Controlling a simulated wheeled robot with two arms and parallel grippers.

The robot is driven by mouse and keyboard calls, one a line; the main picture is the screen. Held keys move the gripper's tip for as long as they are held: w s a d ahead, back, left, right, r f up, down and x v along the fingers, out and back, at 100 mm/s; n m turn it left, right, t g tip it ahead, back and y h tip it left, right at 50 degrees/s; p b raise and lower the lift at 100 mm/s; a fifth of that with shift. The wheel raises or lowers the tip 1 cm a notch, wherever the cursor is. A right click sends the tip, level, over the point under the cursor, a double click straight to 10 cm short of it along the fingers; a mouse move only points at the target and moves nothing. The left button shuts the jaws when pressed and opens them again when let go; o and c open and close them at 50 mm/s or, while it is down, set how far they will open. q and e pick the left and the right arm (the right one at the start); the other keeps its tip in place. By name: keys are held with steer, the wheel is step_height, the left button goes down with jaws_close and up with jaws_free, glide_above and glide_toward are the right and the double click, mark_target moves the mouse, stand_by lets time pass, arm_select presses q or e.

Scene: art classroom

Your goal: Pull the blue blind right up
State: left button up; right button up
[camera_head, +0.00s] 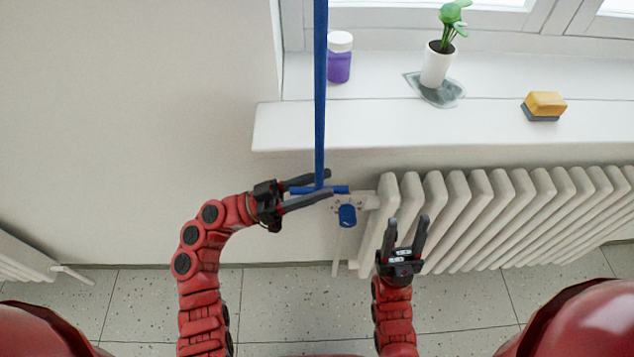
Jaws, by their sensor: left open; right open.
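A blue pull strap (320,90) hangs straight down from the top of the head view, in front of the window sill's left part. At its lower end is a short blue crossbar (338,189). My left gripper (328,184) is open, with its two fingers around the lower end of the strap at the crossbar. I cannot tell whether they touch it. My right gripper (407,222) is open and empty, pointing up in front of the radiator. The blind itself is not in view.
A white radiator (480,215) with a blue valve knob (347,215) stands below the sill (400,125). On the sill are a purple jar (339,62), a potted plant (437,65) and a sponge (543,105). The wall at left is bare.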

arm_select(q)
jaws_close()
steer(key=shift+a, duration=0.1)
stand_by(1.2)
